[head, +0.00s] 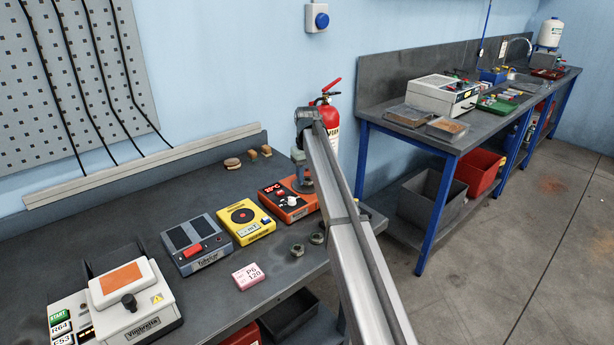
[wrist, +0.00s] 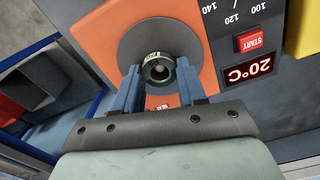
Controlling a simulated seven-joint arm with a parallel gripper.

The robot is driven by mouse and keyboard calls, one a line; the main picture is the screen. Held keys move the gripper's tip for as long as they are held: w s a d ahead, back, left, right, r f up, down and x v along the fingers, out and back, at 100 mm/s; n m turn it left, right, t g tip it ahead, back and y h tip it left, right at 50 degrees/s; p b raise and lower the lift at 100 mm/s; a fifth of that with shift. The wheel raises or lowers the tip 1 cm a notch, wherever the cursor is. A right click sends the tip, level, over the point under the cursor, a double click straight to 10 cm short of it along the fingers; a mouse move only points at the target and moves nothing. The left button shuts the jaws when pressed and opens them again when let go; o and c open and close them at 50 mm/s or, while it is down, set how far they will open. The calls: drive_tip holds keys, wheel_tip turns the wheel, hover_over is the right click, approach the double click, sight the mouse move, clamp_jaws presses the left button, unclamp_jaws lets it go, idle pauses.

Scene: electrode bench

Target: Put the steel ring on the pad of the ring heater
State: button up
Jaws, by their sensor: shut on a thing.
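My gripper (wrist: 157,80) points down over the orange heater (wrist: 197,55), with its two blue fingers shut on the steel ring (wrist: 157,67). The ring is small, dark and thick-walled, with an open centre. It appears over the middle of the heater's round grey pad (wrist: 133,40); I cannot tell whether it touches the pad. In the head view the orange heater (head: 271,194) shows a 20°C display. My gripper (head: 304,186) is at its right side there, and my arm hides the ring and most of the pad.
Left of the heater stand a yellow device (head: 247,222) with a round dark plate and a grey device (head: 195,243). Two nut-like metal pieces (head: 297,250) (head: 317,238) and a pink box (head: 249,274) lie in front. The bench edge is near on the right.

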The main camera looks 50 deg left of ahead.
drive_tip(key=shift+f, duration=0.15)
drive_tip(key=o, duration=1.1)
wheel_tip(320, 180, up, 12)
drive_tip(key=shift+r, duration=0.2)
